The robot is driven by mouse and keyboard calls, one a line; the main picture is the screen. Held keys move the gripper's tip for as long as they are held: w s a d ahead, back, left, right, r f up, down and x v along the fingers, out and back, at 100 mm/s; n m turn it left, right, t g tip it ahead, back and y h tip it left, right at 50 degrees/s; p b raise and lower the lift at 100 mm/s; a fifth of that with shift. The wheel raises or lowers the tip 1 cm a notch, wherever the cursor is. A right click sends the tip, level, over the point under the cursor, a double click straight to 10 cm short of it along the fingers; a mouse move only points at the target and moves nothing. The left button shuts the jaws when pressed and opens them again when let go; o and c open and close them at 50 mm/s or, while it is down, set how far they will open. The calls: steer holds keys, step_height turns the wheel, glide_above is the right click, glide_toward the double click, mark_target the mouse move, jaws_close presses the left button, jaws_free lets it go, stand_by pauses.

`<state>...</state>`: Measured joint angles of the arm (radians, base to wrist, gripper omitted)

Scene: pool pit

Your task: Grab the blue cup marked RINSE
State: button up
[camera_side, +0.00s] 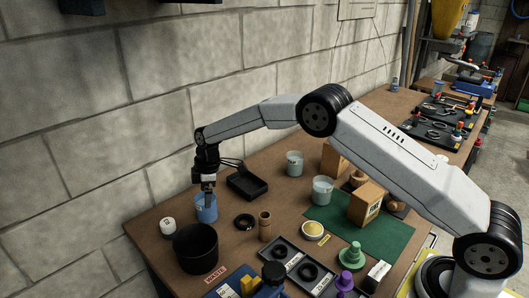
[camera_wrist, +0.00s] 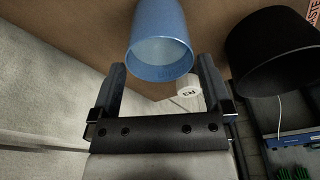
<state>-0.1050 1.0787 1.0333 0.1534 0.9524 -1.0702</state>
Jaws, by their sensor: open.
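The blue cup (camera_side: 207,211) stands on the brown table at the far left, close to the wall. My gripper (camera_side: 208,193) points down at the cup's top in the side view. In the wrist view my gripper (camera_wrist: 162,66) is open, with one finger on either side of the cup's rim. A gap shows between the cup and each finger in that view. I cannot tell how deep the fingers reach.
A black bin (camera_side: 195,252) beside a WASTE label (camera_side: 216,275) stands near the cup. A small white jar (camera_side: 168,226) is to the cup's left. A black tray (camera_side: 247,184), two pale cups (camera_side: 322,190) (camera_side: 294,163) and a brown cylinder (camera_side: 265,226) stand to the right.

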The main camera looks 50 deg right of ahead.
steer(key=shift+w+a+f, duration=0.15)
steer(key=shift+a+f, duration=0.05)
steer(key=shift+f, duration=0.9)
steer(key=shift+w+a+f, duration=0.1)
steer(key=shift+a+f, duration=0.1)
steer(key=shift+f, duration=0.85)
steer(key=c, duration=1.1)
steer(key=shift+r, duration=0.2)
